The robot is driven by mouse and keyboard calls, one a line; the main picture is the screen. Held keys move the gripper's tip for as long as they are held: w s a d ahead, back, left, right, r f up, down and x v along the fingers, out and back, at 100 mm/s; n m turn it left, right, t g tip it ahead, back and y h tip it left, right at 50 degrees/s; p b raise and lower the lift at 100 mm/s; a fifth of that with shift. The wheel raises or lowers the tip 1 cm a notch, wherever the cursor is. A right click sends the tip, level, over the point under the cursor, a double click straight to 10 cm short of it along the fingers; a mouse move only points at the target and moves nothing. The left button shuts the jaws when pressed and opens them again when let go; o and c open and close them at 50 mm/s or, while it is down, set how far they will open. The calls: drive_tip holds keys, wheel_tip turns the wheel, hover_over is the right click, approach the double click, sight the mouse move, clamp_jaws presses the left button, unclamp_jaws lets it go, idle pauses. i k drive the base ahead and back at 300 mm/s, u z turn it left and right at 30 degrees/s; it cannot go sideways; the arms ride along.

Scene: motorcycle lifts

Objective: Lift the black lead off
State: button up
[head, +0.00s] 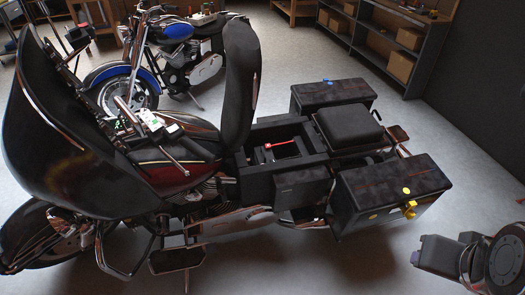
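A dark motorcycle stands across the head view with its seat (241,85) tipped up. Behind the seat is an open black battery bay (252,157). A red lead or red-handled part (281,144) shows over the dark battery area in it. I cannot pick out the black lead against the dark bay. A dark block at the end of my arm (438,254) shows at the lower right, well apart from the bay. I cannot make out gripper fingers there, or anything held.
Dark side cases flank the tail: the near one (385,193) has yellow parts on it, the far one (335,93) a blue item. A black top pad (348,126) sits between them. A blue motorcycle (172,32) and shelves (395,40) stand behind.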

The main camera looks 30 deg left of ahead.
sight(272, 160)
drive_tip(key=u, duration=0.35)
drive_tip(key=i, duration=0.6)
drive_tip(key=u, duration=1)
drive_tip(key=i, duration=0.75)
drive_tip(key=u, duration=0.45)
